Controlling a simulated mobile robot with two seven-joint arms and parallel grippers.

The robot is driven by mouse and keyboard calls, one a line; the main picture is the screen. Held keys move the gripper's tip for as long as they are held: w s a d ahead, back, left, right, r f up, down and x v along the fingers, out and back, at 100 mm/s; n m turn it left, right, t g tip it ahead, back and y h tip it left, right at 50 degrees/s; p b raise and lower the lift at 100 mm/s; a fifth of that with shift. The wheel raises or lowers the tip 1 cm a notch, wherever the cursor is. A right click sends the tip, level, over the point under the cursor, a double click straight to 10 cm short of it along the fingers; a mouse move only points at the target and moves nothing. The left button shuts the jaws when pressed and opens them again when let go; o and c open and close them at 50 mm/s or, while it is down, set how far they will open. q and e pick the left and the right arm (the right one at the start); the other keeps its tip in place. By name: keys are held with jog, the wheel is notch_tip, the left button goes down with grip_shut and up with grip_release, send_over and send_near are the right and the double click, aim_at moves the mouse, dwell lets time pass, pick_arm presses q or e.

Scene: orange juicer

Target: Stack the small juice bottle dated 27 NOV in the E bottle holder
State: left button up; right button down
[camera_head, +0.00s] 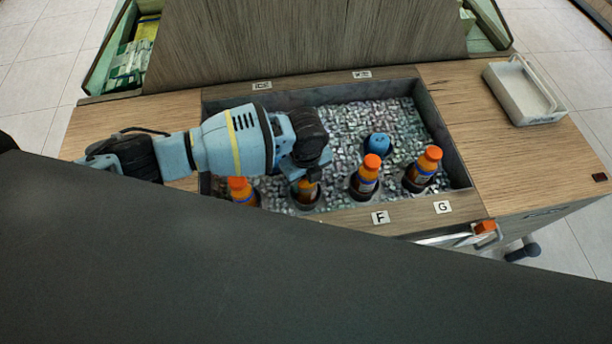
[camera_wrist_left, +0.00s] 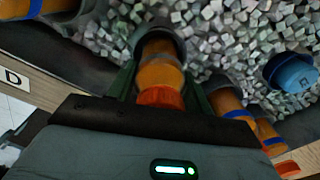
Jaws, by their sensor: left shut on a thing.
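My left gripper (camera_head: 306,183) points down over the front of the ice bin and is shut on a small orange juice bottle (camera_head: 306,193). In the left wrist view that bottle (camera_wrist_left: 160,72), with its orange cap towards me, sits between the two fingers (camera_wrist_left: 163,92). Its far end is inside or right at a dark round holder (camera_wrist_left: 165,32); I cannot tell how deep. The holder's letter is hidden in both views, but it lies between the D label (camera_wrist_left: 13,78) side and the F label (camera_head: 380,217). No date is legible. My right gripper is not in view.
Other orange-capped bottles stand at the left (camera_head: 241,191), above F (camera_head: 366,176) and near the G label (camera_head: 443,207). A blue round object (camera_head: 377,146) lies in the ice (camera_head: 345,125). A white tray (camera_head: 520,95) is on the right counter. A dark shape covers the lower left.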

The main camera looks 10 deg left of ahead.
pick_arm(q)
jog(key=shift+f, duration=0.15)
jog(key=o, duration=1.2)
jog(key=shift+c, duration=0.2)
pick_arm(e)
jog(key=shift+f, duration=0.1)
pick_arm(q)
notch_tip(320, 180, up, 13)
jog(key=shift+f+p, duration=0.15)
jog(key=shift+p, duration=0.6)
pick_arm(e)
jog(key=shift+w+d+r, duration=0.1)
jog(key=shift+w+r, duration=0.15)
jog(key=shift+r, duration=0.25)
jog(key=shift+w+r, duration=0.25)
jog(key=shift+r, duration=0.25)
